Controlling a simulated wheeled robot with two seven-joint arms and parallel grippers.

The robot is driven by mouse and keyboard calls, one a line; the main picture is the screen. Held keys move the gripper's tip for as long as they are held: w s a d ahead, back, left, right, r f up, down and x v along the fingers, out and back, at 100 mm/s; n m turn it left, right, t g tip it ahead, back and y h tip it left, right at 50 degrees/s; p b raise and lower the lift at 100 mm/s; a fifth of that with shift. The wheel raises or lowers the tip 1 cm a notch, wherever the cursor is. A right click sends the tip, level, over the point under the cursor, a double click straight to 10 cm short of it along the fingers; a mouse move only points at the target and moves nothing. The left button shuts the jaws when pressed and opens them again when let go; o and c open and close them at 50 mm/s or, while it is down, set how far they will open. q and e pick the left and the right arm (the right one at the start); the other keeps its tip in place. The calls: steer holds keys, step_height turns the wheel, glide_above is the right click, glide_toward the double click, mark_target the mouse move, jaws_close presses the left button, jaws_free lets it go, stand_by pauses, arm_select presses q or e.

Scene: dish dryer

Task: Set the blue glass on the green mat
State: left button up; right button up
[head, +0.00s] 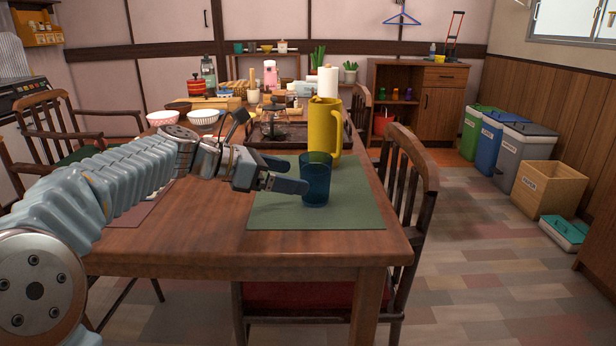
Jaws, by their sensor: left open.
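The blue glass (317,181) stands upright on the green mat (270,212), near the mat's middle. My left gripper (296,184) is at the glass's left side, with its fingers pointing right towards it. The gripper is open. One finger overlaps the left edge of the glass in the picture; I cannot tell whether it touches. A yellow pitcher (324,126) stands just behind the glass at the mat's far part. My right gripper is not in view.
Bowls (203,117), a white paper roll (327,83) and a dark tray with a pot crowd the table's far half. A wooden chair (408,185) stands against the table's right side. The near table top (200,240) is bare.

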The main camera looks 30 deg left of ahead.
arm_select(q)
steer(key=v, duration=0.5)
steer(key=shift+f, duration=0.1)
